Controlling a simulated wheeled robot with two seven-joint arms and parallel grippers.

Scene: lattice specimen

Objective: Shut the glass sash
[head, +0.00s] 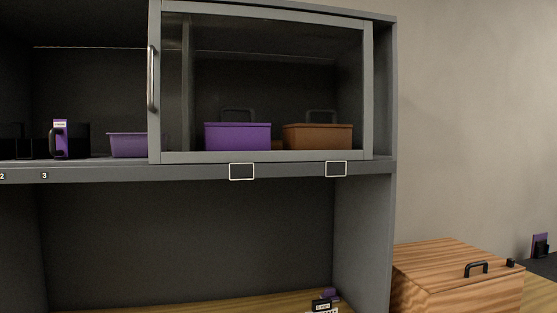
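The glass sash (278,85) is a grey-framed sliding pane on the upper shelf of a dark grey cabinet. It stands over the right part of the shelf, and the left part is open. Its vertical metal handle (151,78) is on the left edge of its frame. Behind the glass are a purple lidded box (237,137) and a brown lidded box (318,138). Neither of my grippers shows in the head view.
On the open left side of the shelf are a purple tray (127,145), partly behind the sash frame, and a dark item with a purple block (61,137). A wooden box (457,275) with a black handle stands at lower right. Small items (325,302) lie on the lower wooden surface.

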